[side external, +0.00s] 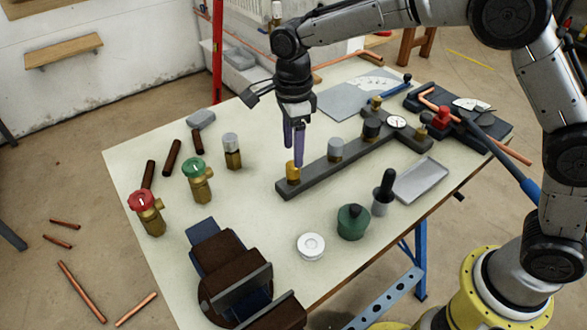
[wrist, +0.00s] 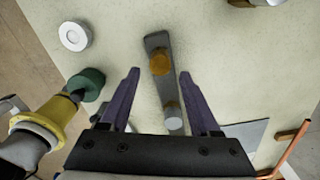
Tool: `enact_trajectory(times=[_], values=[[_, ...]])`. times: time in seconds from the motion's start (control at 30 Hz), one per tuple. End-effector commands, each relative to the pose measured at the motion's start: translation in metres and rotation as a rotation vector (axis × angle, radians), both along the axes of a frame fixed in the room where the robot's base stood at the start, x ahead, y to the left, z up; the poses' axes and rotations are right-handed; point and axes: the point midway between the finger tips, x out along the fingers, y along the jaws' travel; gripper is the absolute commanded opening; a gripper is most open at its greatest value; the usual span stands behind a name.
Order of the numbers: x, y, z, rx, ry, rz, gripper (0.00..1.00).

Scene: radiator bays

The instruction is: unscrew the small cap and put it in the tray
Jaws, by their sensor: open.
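A small brass-coloured cap (side external: 293,172) stands upright on the near left end of a dark bar-shaped manifold (side external: 318,166). It also shows in the wrist view (wrist: 160,63). My gripper (side external: 294,157) points down over this cap, with its purple fingers apart and nothing held. In the wrist view the cap appears between the two fingertips (wrist: 159,74), with a gap on each side. I cannot tell whether the tips reach down beside it. A grey cap (side external: 335,149) and a black cap (side external: 371,128) stand further along the bar. The shallow grey tray (side external: 420,180) is empty.
A black-handled tool (side external: 384,192), a green pot (side external: 352,222) and a white roll (side external: 311,247) stand in front of the bar. Valves with red (side external: 147,212) and green (side external: 198,180) knobs stand left. A vise (side external: 240,280) is at the near edge. A gauge (side external: 396,121) tops the bar.

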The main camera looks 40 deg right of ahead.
Motion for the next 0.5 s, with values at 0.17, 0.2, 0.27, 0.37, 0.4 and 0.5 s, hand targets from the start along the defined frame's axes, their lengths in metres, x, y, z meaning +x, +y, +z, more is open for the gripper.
enact_trajectory(times=[0.17, 0.2, 0.27, 0.37, 0.4, 0.5], values=[[0.0001, 0.0001, 0.0003, 0.0, 0.0, -0.168, 0.63], [0.0001, 0.0001, 0.0003, 0.0, 0.0, -0.185, 0.63], [0.0001, 0.0001, 0.0003, 0.0, 0.0, -0.2, 0.63], [0.0001, 0.0001, 0.0002, 0.0, 0.0, -0.202, 0.63], [0.0001, 0.0001, 0.0002, 0.0, 0.0, -0.201, 0.63], [0.0001, 0.0001, -0.0001, 0.0, 0.0, -0.2, 0.63]])
